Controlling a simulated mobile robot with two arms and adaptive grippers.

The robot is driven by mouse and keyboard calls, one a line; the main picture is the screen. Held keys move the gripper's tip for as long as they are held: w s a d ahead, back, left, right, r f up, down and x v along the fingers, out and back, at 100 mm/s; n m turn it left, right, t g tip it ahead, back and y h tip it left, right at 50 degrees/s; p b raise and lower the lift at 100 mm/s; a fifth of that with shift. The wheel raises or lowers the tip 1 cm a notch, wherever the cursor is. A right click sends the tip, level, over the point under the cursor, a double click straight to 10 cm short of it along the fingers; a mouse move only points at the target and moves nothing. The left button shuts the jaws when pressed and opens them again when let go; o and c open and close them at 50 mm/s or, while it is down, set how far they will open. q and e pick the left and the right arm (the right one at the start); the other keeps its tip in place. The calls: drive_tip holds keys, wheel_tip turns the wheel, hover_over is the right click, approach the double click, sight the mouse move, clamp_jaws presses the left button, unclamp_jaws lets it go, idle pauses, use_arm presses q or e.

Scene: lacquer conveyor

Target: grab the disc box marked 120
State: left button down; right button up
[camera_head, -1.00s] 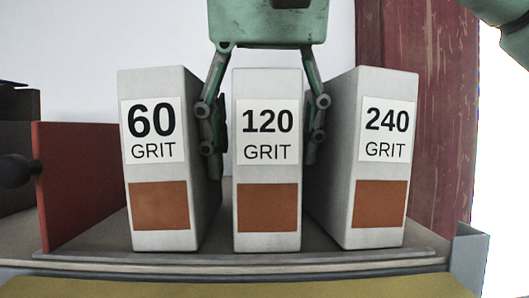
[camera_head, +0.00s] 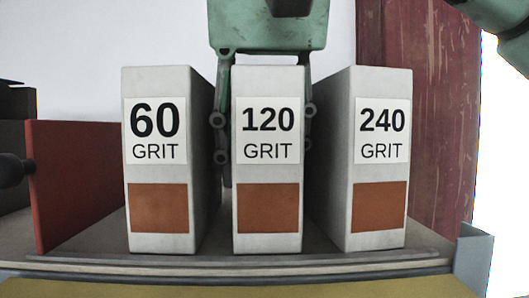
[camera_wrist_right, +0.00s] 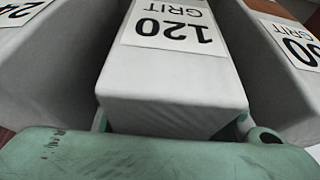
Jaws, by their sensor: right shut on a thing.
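The disc box marked 120 (camera_head: 266,210) is a light grey upright box with a white label and a brown square, standing in the middle of a row on the shelf. In the right wrist view it (camera_wrist_right: 170,92) fills the middle, its label upside down. My right gripper (camera_head: 264,150) comes down from above behind the box and is shut on it, one green finger along each side. The finger pads are partly hidden by the box. The box stands upright on the shelf. My left gripper is out of view.
The 60 box (camera_head: 158,240) stands close on the left and the 240 box (camera_head: 379,240) close on the right, with narrow gaps. A red panel (camera_head: 75,185) stands further left. A raised lip (camera_head: 230,259) runs along the shelf front.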

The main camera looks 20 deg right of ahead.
drive_tip(key=c, duration=0.6)
drive_tip(key=shift+r, duration=0.25)
